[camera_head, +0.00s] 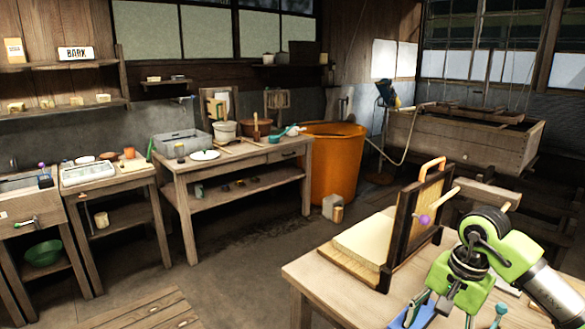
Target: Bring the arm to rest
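My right arm comes in from the lower right in green and black, bent over the near wooden table (325,285). Its lower end, with the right gripper (456,308), points down at the bottom edge of the picture. The fingers are not clear there, so I cannot tell whether it is open or shut. A pale, flat stack (374,240) lies on a board against the frame. My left gripper is not in view.
Blue and teal items sit at the table's front. A large orange tub (335,165) and a workbench (232,165) stand behind.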

